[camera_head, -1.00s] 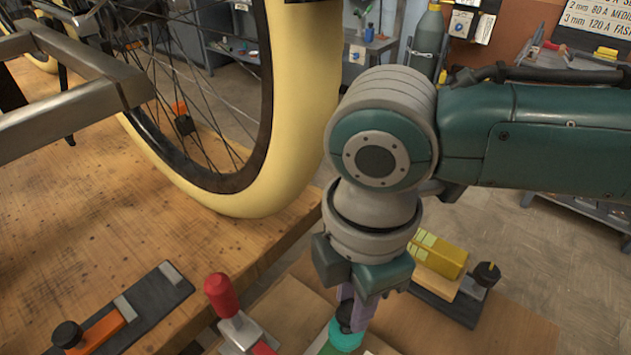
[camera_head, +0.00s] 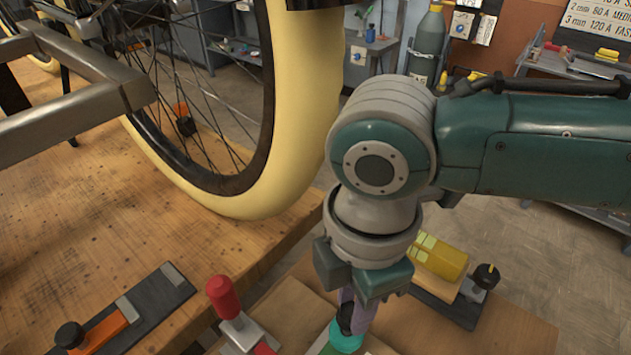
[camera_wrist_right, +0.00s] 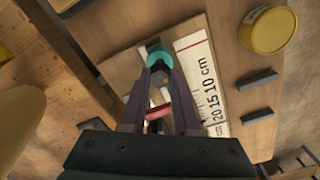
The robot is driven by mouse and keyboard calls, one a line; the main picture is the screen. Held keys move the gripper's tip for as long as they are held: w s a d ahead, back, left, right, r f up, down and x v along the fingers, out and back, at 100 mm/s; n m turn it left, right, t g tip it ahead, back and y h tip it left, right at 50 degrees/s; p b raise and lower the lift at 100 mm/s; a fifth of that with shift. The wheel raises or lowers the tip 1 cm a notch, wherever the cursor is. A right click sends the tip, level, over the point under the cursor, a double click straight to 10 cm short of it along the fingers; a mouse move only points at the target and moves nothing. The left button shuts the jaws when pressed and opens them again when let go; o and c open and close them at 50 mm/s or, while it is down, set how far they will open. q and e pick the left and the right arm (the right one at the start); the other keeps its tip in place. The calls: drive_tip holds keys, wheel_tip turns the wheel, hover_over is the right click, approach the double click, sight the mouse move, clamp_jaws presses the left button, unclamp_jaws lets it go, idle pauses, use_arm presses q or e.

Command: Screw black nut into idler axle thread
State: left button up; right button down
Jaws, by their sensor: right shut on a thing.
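My right gripper (camera_head: 350,312) points down over the board at the lower middle, its purple fingers close together at the tips. It is shut on a small dark piece that looks like the black nut, though the fingers mostly hide it. A teal round part (camera_head: 346,338) sits right at the fingertips. The wrist view shows this teal part (camera_wrist_right: 160,54) curving around the tips of my right gripper (camera_wrist_right: 160,72). I cannot tell whether it is a holder or part of the held thing. I cannot make out the idler axle thread. My left gripper is not in view.
A cream-tyred wheel (camera_head: 300,110) stands on the wooden bench (camera_head: 200,250), beside metal frame tubes (camera_head: 80,110). A red-handled clamp (camera_head: 222,297) is left of my gripper. A yellow block (camera_head: 440,257) lies to the right. The wrist view shows a ruler strip (camera_wrist_right: 205,85) and yellow tub (camera_wrist_right: 267,31).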

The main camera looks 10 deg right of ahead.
drive_tip(key=shift+f+b, duration=0.95)
drive_tip(key=shift+f, duration=0.4)
drive_tip(key=c, duration=0.6)
unclamp_jaws()
wheel_tip(320, 180, up, 10)
drive_tip(key=shift+p, duration=1.2)
